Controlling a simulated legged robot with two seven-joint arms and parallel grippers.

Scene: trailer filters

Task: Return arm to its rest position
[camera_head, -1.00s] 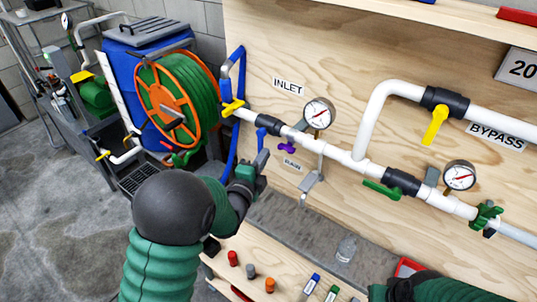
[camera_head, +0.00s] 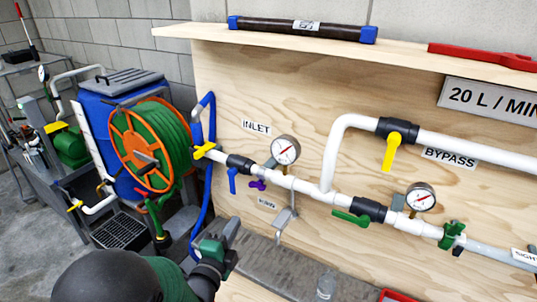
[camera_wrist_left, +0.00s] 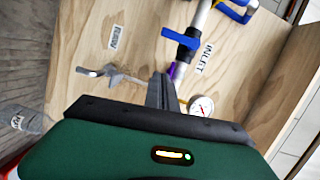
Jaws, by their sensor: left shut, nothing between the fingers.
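My left arm comes in at the bottom left of the head view, with a dark round joint and green sleeve. My left gripper (camera_head: 226,236) is shut and empty, in front of the plywood panel, below and left of the drain spout (camera_head: 285,218). In the left wrist view the closed fingers (camera_wrist_left: 163,88) point toward the panel, apart from the pipe as far as I can tell. The blue inlet valve handle (camera_head: 232,180) hangs down from the white pipe; it also shows in the wrist view (camera_wrist_left: 181,39). My right gripper is out of view.
A hose reel (camera_head: 150,145) and blue barrel (camera_head: 100,135) stand at the left. Two gauges, a yellow bypass handle (camera_head: 391,152) and a green handle (camera_head: 351,218) sit on the pipework. A clear bottle (camera_head: 325,286) stands on the grey ledge. A shelf (camera_head: 390,53) runs above.

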